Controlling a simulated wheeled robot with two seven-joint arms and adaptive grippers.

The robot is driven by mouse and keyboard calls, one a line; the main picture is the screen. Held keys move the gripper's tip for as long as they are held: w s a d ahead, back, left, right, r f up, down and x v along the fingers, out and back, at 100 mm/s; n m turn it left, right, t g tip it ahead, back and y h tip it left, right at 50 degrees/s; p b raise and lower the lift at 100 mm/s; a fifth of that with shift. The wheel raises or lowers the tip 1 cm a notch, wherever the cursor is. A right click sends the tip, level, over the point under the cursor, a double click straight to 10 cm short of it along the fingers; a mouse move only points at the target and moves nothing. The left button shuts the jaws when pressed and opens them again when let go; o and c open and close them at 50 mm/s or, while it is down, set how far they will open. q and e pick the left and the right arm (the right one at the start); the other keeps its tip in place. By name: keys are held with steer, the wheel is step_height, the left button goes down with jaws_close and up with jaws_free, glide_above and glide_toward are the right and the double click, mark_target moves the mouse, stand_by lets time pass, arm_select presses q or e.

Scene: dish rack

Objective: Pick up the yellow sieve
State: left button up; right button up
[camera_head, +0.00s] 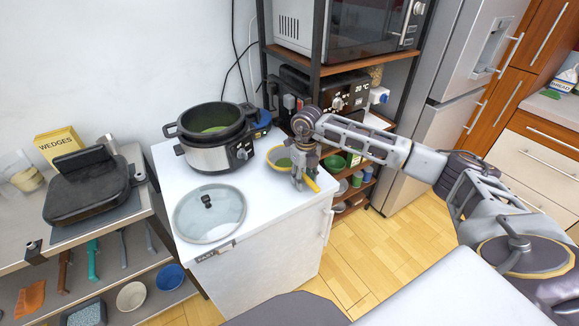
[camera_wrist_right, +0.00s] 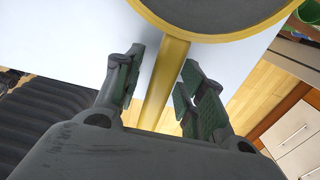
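The yellow sieve (camera_head: 274,163) sits at the right end of the white counter, its handle pointing toward the counter's front edge. In the right wrist view its round yellow rim with a dark inside fills the top, and the straight yellow handle (camera_wrist_right: 166,75) runs down from it. My right gripper (camera_head: 304,180) is over the handle. In the wrist view its two fingers (camera_wrist_right: 163,62) stand apart on either side of the handle, with white counter showing between the left finger and the handle. My left gripper is not in view.
A cooker (camera_head: 208,155) stands on the white counter (camera_head: 285,218) behind a glass lid (camera_head: 208,213). A toaster oven and microwave (camera_head: 365,30) sit on a shelf rack behind. A black grill (camera_head: 88,186) stands on the left shelf unit. The counter's right and front edges are close to the sieve.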

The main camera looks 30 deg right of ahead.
steer(key=c, duration=0.7)
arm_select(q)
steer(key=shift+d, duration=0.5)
arm_select(e)
jaws_close()
steer(key=shift+r, duration=0.15)
